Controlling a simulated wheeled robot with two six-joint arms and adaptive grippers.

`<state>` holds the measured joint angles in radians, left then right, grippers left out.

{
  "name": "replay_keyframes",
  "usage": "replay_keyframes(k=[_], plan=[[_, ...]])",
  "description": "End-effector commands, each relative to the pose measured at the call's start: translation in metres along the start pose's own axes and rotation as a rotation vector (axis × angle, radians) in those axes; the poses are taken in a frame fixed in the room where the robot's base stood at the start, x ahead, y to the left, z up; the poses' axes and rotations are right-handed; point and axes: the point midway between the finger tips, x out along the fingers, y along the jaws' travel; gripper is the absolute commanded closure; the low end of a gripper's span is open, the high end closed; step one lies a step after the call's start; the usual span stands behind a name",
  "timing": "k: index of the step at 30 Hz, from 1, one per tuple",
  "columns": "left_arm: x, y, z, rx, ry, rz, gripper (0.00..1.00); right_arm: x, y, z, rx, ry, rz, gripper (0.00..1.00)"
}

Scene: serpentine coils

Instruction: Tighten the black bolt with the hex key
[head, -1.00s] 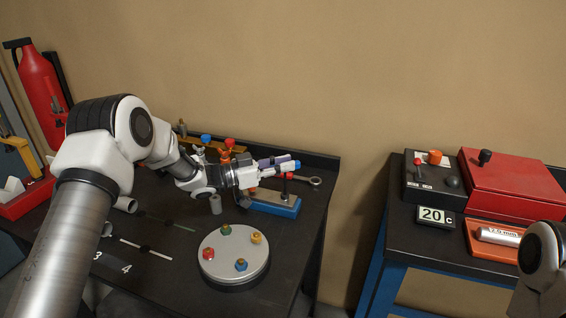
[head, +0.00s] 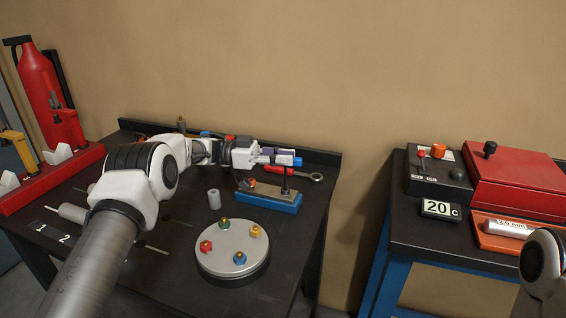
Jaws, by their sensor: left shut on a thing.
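My left gripper (head: 272,157) is shut on what looks like the hex key, whose blue end (head: 297,162) sticks out to the right of the fingers. The gripper is above the right part of a blue-based fixture (head: 270,205). A thin dark upright shaft (head: 285,181) stands between the gripper and the fixture's top. I cannot tell whether it is the key's shank, the black bolt or both. An orange piece sits on the fixture's left part. My right gripper is out of view; only part of its arm shows at the right edge.
The second bench (head: 400,222) is across a gap.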

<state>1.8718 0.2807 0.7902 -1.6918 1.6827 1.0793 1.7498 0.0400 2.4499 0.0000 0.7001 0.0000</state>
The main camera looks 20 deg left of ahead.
Motion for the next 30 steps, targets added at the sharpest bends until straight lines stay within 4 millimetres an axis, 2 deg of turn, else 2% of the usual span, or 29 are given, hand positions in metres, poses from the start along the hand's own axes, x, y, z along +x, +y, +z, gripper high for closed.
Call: replay_keyframes(k=[11, 30], plan=[[0.0, -0.001, -0.007, 0.016, 0.0, 0.008, 1.0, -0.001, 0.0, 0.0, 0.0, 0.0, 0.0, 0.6], [0.001, 0.0, -0.037, 0.011, 0.001, 0.007, 1.0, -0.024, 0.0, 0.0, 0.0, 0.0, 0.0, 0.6]])
